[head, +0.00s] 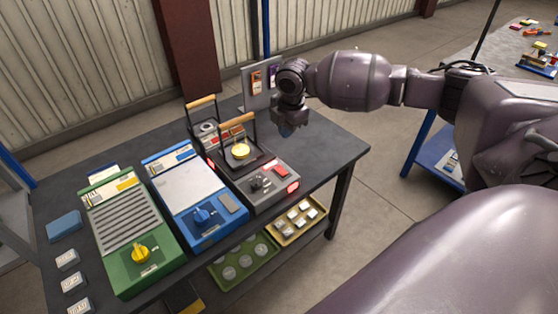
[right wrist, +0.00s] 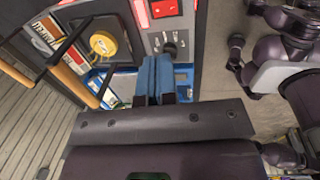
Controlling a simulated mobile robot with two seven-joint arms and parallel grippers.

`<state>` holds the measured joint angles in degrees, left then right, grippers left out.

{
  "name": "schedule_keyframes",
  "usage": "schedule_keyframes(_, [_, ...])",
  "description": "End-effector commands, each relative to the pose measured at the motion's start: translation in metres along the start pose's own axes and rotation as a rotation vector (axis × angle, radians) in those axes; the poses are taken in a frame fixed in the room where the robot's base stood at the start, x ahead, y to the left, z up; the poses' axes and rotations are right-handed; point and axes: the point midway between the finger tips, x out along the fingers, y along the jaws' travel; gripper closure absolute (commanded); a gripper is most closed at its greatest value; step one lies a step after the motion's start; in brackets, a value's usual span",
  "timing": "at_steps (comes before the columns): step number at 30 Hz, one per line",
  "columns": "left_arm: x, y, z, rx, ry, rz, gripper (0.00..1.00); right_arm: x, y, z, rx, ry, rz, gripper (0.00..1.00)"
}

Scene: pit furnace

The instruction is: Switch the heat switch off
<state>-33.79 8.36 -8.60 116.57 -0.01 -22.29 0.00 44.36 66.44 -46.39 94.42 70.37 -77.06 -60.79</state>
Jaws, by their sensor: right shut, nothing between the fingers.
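The grey pit furnace unit (head: 262,203) stands at the right end of the bench. A red rocker switch (head: 280,171), which looks like the heat switch, is on its top panel; it also shows at the top of the right wrist view (right wrist: 165,9). Its rocker position is too small to tell. A black knob (head: 257,183) sits beside it. A front light (head: 293,188) glows red. My right gripper (head: 288,131) is above the bench, beyond the switch and apart from it. Its blue fingers (right wrist: 155,77) are shut and empty. My left gripper is out of view.
A yellow round piece (head: 240,150) sits in the furnace's dark top under a wooden-handled frame (head: 237,120). A blue unit (head: 195,200) and a green unit (head: 130,230) stand to the left. An upright panel (head: 260,87) is close behind my gripper. Bench right of the furnace is clear.

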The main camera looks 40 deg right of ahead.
Motion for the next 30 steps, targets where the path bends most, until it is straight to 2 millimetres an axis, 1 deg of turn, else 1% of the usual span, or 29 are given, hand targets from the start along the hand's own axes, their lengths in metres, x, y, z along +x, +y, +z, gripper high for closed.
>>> schedule_keyframes(1, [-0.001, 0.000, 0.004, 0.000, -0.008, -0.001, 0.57, 0.001, 0.000, -0.001, -0.001, 0.001, 0.000, 1.00])
schedule_keyframes(3, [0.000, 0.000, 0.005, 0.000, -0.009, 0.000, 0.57, 0.001, 0.000, -0.001, -0.001, 0.001, 0.000, 1.00])
schedule_keyframes(8, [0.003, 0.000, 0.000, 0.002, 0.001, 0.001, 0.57, 0.002, 0.000, -0.001, 0.000, 0.001, 0.001, 1.00])
schedule_keyframes(11, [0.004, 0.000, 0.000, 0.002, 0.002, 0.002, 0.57, 0.006, 0.000, -0.001, 0.001, 0.001, 0.000, 1.00])
schedule_keyframes(13, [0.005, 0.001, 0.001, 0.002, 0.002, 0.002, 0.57, 0.013, 0.000, -0.001, 0.001, 0.002, -0.001, 1.00])
schedule_keyframes(17, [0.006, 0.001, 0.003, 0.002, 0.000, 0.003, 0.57, 0.033, 0.000, -0.001, 0.001, 0.003, -0.003, 1.00])
schedule_keyframes(26, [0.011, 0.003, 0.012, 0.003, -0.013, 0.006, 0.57, 0.087, -0.001, -0.001, 0.001, 0.001, -0.004, 1.00])
schedule_keyframes(30, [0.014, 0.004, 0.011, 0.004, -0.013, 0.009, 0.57, 0.110, 0.000, -0.001, 0.002, 0.002, -0.003, 1.00])
